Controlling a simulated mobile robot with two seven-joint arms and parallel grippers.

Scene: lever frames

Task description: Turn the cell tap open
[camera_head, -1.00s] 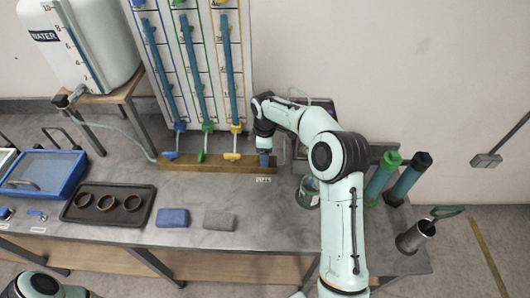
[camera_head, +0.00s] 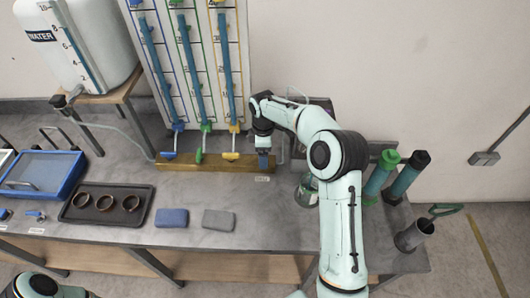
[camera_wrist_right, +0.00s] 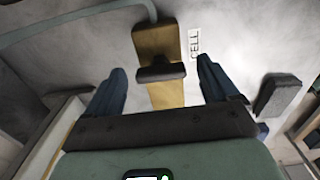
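The cell tap has a dark handle (camera_wrist_right: 160,72) on the end of a wooden bar (camera_wrist_right: 155,40); a "CELL" label (camera_wrist_right: 195,44) lies beside it on the bench. My right gripper (camera_wrist_right: 161,68) is open, with one dark blue finger on each side of the handle and gaps visible on both sides. In the head view my right gripper (camera_head: 263,159) points down at the right end of the wooden bar (camera_head: 210,161) and hides the tap there. My left arm (camera_head: 42,286) shows only at the bottom left; its gripper is out of view.
Blue (camera_head: 168,156), green (camera_head: 199,156) and yellow (camera_head: 230,156) taps sit along the bar below upright tubes. A glass vessel (camera_head: 307,192) stands right of my gripper. Blue (camera_head: 171,217) and grey (camera_head: 218,219) blocks and a dark tray (camera_head: 107,216) lie in front.

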